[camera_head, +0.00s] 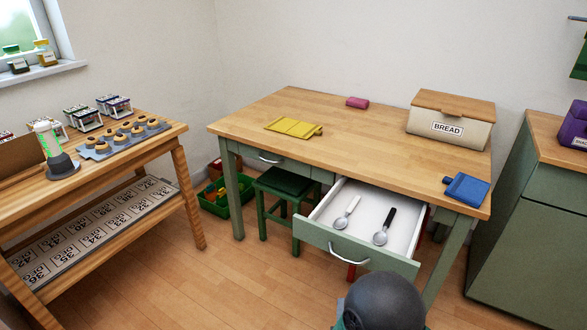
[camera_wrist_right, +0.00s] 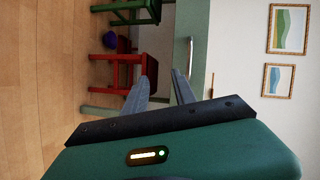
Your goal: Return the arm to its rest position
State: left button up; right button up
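My right arm shows in the head view as a dark rounded part at the bottom edge, in front of the open drawer (camera_head: 310,238); its fingers are hidden there. In the right wrist view, my right gripper (camera_wrist_right: 162,80) has its two dark fingers apart, with nothing between them. The drawer is pulled out of the green table (camera_head: 370,138) and holds a light-handled spoon (camera_head: 347,211) and a black-handled spoon (camera_head: 385,227). My left gripper is in neither view.
A bread bin (camera_head: 450,122), a yellow item (camera_head: 293,127) and a blue item (camera_head: 467,189) lie on the tabletop. A green stool (camera_head: 285,190) stands beneath. A wooden rack (camera_head: 175,133) stands left, a green cabinet (camera_head: 540,230) right.

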jog(key=s+d+n+g+y, duration=0.3)
jog(key=s+d+n+g, duration=0.2)
jog(key=s+n+g, duration=1)
notch_tip(320, 180, up, 30)
jog(key=w+n+t+p, duration=0.1)
jog(key=n+t+p, duration=0.1)
jog(key=p, duration=2.7)
jog(key=shift+d+f+n, duration=0.15)
jog(key=shift+d+n, duration=0.05)
jog(key=shift+n, duration=0.2)
